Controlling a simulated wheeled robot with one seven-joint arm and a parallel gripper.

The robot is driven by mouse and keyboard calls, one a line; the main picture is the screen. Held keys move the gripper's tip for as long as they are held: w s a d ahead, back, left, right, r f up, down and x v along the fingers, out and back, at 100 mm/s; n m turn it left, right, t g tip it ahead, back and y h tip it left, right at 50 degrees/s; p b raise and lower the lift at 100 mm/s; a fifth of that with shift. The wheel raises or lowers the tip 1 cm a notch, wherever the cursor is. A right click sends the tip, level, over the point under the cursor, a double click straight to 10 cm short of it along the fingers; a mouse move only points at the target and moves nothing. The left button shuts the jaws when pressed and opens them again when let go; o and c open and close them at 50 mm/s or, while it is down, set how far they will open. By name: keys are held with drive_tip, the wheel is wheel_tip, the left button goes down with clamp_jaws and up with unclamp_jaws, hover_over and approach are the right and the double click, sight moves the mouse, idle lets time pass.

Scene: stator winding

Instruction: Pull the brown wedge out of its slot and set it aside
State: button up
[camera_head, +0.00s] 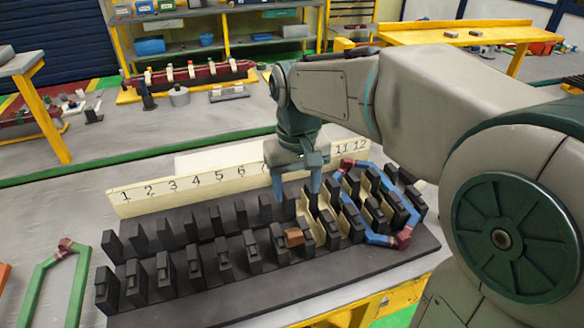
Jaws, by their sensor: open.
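A small brown wedge (293,237) sits at the near end of a slot in the black stator block (215,300), right of the block's middle. Cream slot liners (327,226) show just right of it. My gripper (297,196) points down over the far row of teeth, behind the wedge and slightly above it in the picture. Its fingers are apart, and I see nothing held between them. The wedge is apart from the fingers. The wedge's lower part is hidden in the slot.
A numbered cream strip (150,196) stands behind the block. A blue and red coil (378,238) lies in the right-hand slots. A green coil (42,280) lies at far left. My arm covers the right side. Bare grey table (75,195) shows at left.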

sight(294, 234)
drive_tip(key=shift+w+a, duration=0.1)
drive_tip(key=shift+a, duration=0.05)
wheel_tip(294, 234, down, 14)
drive_tip(key=shift+r, duration=0.1)
idle(0.7)
drive_tip(key=c, duration=1.1)
